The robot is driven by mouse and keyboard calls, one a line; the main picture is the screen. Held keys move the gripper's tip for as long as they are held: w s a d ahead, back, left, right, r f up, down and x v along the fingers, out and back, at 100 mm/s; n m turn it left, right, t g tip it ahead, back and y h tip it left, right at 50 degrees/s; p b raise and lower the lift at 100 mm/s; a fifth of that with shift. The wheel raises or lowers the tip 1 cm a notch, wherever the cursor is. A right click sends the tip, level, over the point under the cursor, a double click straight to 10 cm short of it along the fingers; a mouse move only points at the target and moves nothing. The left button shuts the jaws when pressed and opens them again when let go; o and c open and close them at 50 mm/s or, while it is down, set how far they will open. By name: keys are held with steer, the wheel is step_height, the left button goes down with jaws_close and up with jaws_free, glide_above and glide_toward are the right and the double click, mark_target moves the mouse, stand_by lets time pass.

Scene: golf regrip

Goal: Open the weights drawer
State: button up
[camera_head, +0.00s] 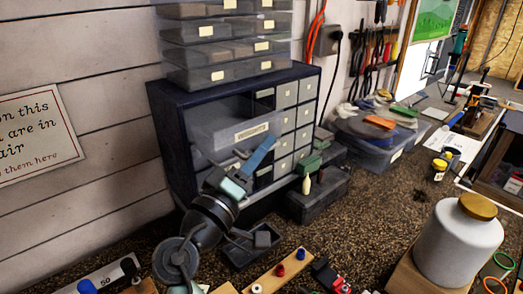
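The weights drawer (222,133) is a clear grey drawer in the dark blue cabinet (172,142), with a label reading "WEIGHTS" on its front. It appears to stand out from the cabinet, with its open top and a dark recess showing behind it. My gripper (258,158) is just below the label, close against the lower part of the drawer front. A blue finger part shows, but the other fingertip is not clear. I cannot tell whether the gripper touches or holds the drawer, as the hand hides that spot.
Smaller drawers fill the cabinet's right side, and clear boxes (220,76) are stacked on top. A dark box (318,200) and an open black tray (250,250) stand near my arm. A white jar (458,245) stands at front right. Bare speckled bench (375,205) lies between.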

steer(key=b+v, duration=0.4)
steer(key=v, duration=0.9)
steer(key=shift+w+r, duration=0.1)
steer(key=shift+r, duration=0.05)
